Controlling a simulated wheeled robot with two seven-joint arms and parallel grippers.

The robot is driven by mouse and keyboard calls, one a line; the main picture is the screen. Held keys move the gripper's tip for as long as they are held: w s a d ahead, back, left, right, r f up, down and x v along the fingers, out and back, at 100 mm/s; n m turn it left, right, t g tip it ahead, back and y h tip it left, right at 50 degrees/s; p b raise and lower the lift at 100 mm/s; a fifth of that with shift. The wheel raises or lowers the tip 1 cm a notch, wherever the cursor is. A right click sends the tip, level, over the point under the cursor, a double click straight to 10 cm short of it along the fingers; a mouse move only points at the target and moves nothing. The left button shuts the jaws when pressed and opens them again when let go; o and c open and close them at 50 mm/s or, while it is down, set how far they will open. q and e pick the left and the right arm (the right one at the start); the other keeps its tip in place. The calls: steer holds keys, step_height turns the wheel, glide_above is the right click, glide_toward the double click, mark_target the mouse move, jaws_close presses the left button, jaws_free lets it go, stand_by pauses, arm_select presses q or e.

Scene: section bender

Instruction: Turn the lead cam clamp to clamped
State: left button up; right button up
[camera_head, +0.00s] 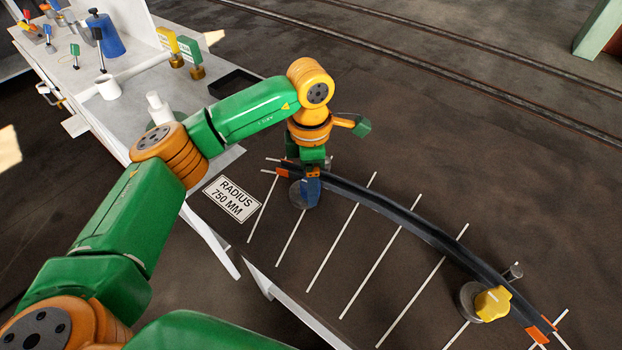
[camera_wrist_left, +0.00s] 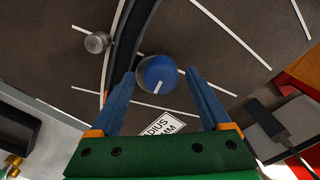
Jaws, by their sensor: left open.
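A blue round cam knob (camera_wrist_left: 157,73) with a white line shows in the left wrist view, beside the dark curved bar (camera_wrist_left: 130,40). My left gripper (camera_wrist_left: 160,78) is open, with its blue fingers on either side of the knob; I cannot tell whether they touch it. In the head view my left gripper (camera_head: 311,190) points down over a grey disc at the near-left end of the bar (camera_head: 420,228), and largely hides the knob. A yellow cam clamp (camera_head: 491,303) on a grey disc stands beside the bar's other end. My right gripper is not in view.
A grey peg (camera_wrist_left: 97,42) stands across the bar from the knob, and another peg (camera_head: 512,271) is near the yellow clamp. A "RADIUS 750 MM" sign (camera_head: 232,198) lies left of the bar. A white bench (camera_head: 130,110) with a blue canister (camera_head: 105,35) is at upper left.

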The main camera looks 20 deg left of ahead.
arm_select(q)
steer(key=shift+s+f, duration=0.1)
steer(key=shift+f, duration=0.5)
jaws_close()
steer(key=m+b, duration=0.1)
steer(key=m, duration=0.2)
steer(key=shift+f+b, duration=0.1)
steer(key=shift+b, duration=0.3)
steer(key=m+b, duration=0.1)
steer(key=m, duration=0.3)
steer(key=m+b, duration=0.1)
steer(key=m, duration=0.4)
steer(key=shift+m, duration=0.4)
steer(key=shift+r+m, duration=0.2)
steer(key=shift+m, duration=2.4)
